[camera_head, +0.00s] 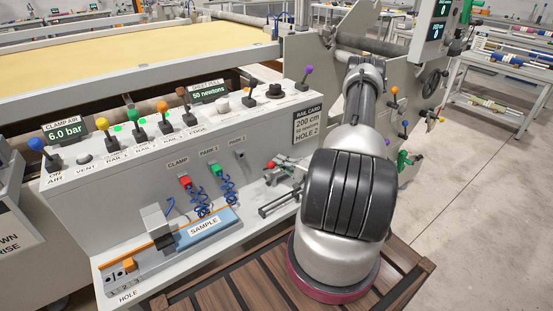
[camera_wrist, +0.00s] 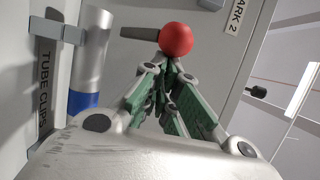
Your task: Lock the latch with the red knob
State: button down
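The red knob (camera_wrist: 177,39) is a round ball at the top middle of the wrist view. A dark lever stem (camera_wrist: 139,34) runs left from it. In the head view a small red knob (camera_head: 270,165) shows at the right end of the grey panel. My gripper (camera_wrist: 164,72) points at the knob in the wrist view. Its green-padded fingers draw together just below the knob, with no clear gap at the tips. I see nothing held between them. I cannot tell whether the tips touch the knob. My arm hides most of the gripper in the head view.
A metal tube with a blue end (camera_wrist: 85,98) stands left of my fingers, by a tube clips label (camera_wrist: 46,86). The control panel (camera_head: 130,190) carries several coloured levers. A blue sample strip (camera_head: 205,230) lies on the ledge below. Open floor (camera_head: 470,200) is at right.

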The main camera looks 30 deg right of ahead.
jog(key=shift+s+a+f, duration=0.1)
jog(key=shift+s+f, duration=0.35)
jog(key=shift+f, duration=0.2)
jog(key=shift+s+f, duration=0.45)
jog(key=shift+f, duration=0.2)
jog(key=shift+s+f, duration=0.25)
jog(key=shift+f, duration=0.75)
jog(key=shift+s, duration=0.1)
jog(key=v, duration=1.1)
jog(key=shift+s+d, duration=0.25)
jog(key=shift+s, duration=0.1)
